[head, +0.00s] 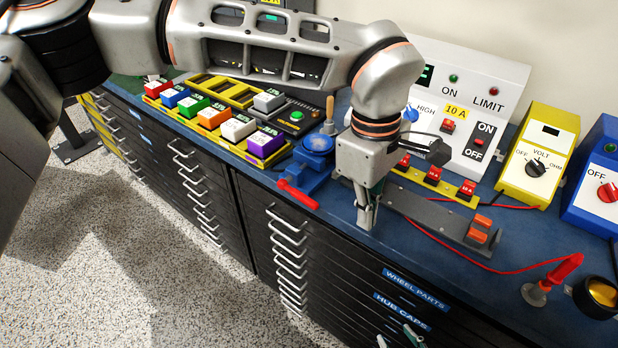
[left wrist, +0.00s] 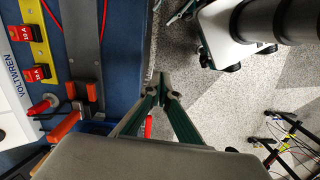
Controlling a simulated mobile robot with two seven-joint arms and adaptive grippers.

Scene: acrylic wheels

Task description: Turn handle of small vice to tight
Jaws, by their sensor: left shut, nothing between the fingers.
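The small blue vice (head: 312,165) stands near the front edge of the bench in the head view. Its red handle (head: 297,194) sticks out over the front edge. My left gripper (head: 366,218) points down just right of the handle, apart from it, with its fingertips together and empty. In the left wrist view my left fingertips (left wrist: 162,92) meet, and part of the red handle (left wrist: 148,126) shows behind the fingers. My right gripper (head: 397,338) shows only its fingertips at the bottom of the head view, spread apart by the drawers. It also shows in the left wrist view (left wrist: 192,40).
Colored blocks in a yellow rack (head: 208,123) stand left of the vice. A grey strip with orange clips (head: 440,222) lies right of my left gripper. A red probe (head: 563,270) stands farther right. Black drawers with handles (head: 290,240) line the bench front.

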